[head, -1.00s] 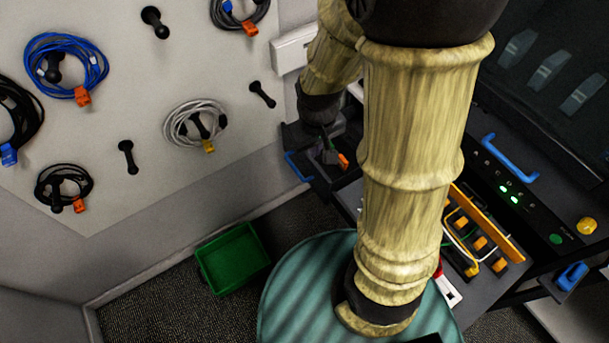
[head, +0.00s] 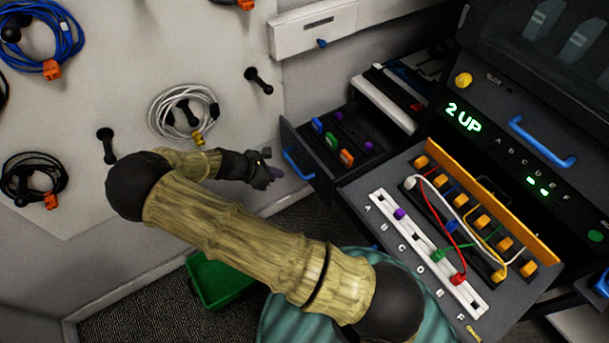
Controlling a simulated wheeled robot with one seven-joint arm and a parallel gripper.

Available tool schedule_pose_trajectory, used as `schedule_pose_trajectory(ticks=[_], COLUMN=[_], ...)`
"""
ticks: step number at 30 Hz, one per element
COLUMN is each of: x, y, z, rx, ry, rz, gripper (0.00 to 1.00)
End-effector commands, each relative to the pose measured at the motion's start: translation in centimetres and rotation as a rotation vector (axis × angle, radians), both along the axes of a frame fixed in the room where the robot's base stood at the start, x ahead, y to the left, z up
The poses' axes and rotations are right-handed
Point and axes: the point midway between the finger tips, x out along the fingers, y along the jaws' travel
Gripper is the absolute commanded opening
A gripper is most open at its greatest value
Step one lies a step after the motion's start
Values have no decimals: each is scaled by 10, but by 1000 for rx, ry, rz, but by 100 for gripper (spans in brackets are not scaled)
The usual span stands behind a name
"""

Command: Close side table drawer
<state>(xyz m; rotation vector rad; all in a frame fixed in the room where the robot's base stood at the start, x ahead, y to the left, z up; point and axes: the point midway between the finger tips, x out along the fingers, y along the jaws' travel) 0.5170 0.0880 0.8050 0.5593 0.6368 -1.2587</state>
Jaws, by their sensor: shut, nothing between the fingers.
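The side table drawer (head: 291,139) is pulled out, left of the main console. It is dark, with a blue handle (head: 298,164) on its front face. Several coloured plugs, including an orange one (head: 347,158) and a purple one (head: 368,147), lie inside it. My gripper (head: 272,176) is shut and empty, just left of the drawer front and close to the blue handle. I cannot tell whether it touches the handle. My arm reaches to it from the bottom of the view.
A console with a patch panel (head: 405,172) and cables stands at the right. White cable (head: 165,105) and other coils hang on pegs on the left wall. A green bin (head: 218,277) sits on the floor below my arm. A white wall box (head: 310,28) is above the drawer.

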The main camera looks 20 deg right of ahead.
Motion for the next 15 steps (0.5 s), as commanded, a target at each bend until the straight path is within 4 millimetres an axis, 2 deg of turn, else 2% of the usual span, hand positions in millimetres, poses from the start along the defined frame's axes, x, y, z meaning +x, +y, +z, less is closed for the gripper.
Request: schedule_pose_trajectory(ticks=[1, 3, 15], x=[3, 7, 8], y=[5, 8, 8], z=[-9, -12, -13], rx=[-34, -58, -67], ry=[9, 19, 24], rz=[45, 81, 93], gripper=[0, 0, 0])
